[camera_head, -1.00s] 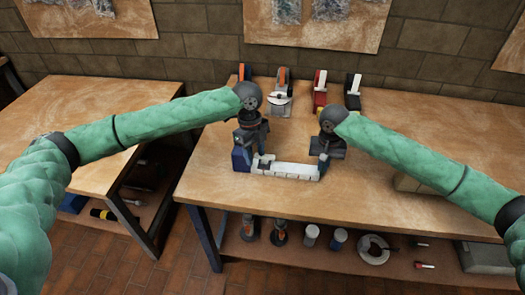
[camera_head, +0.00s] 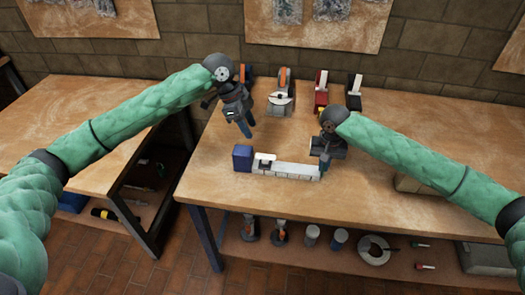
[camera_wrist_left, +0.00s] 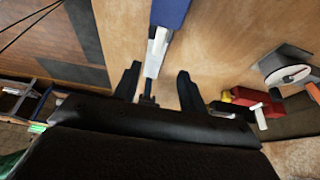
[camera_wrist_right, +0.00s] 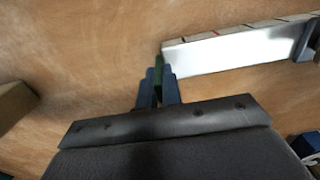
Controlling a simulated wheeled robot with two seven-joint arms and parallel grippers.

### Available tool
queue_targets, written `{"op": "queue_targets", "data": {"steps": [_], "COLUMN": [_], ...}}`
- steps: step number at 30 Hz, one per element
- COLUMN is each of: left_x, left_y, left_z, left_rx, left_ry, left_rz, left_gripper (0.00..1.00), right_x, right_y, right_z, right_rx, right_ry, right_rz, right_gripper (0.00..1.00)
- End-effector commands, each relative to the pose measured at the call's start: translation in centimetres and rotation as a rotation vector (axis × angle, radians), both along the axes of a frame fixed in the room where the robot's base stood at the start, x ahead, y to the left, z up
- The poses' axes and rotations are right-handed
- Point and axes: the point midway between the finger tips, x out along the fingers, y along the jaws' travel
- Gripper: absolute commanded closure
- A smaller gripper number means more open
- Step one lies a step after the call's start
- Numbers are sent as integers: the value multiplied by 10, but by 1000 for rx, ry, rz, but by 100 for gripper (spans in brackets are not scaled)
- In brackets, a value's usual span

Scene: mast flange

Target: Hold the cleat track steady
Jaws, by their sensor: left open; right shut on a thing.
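The cleat track (camera_head: 287,169) is a white segmented strip lying along the bench, with a blue block (camera_head: 242,158) at its left end. It also shows in the right wrist view (camera_wrist_right: 225,52). My right gripper (camera_head: 325,165) is shut on the track's right end; its closed fingers (camera_wrist_right: 158,90) meet that end in the right wrist view. My left gripper (camera_head: 243,130) is open and empty, raised above and behind the blue block, apart from the track. In the left wrist view, the blue block (camera_wrist_left: 170,12) and the white track (camera_wrist_left: 156,45) show beyond its spread fingers (camera_wrist_left: 158,78).
A dispenser with a grey disc (camera_head: 280,97), a red holder (camera_head: 320,92) and a black holder (camera_head: 353,92) stand along the wall. A box (camera_head: 412,186) sits right of my right gripper. A second table (camera_head: 70,125) stands left across a gap.

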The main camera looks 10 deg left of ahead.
Motion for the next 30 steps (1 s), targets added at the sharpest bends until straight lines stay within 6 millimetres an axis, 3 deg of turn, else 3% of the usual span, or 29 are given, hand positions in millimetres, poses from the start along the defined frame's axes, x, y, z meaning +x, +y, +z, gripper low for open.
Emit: {"op": "queue_targets", "data": {"steps": [18, 30], "left_x": [0, 0], "left_y": [-36, -44], "left_z": [-87, -108], "left_rx": [0, 1], "left_ry": [2, 1], "left_rz": [0, 0], "left_gripper": [58, 58], "right_x": [0, 0], "right_y": [0, 0], "right_z": [0, 0], "right_rx": [0, 0], "right_ry": [0, 0], "right_rz": [0, 0], "right_gripper": [100, 100]}}
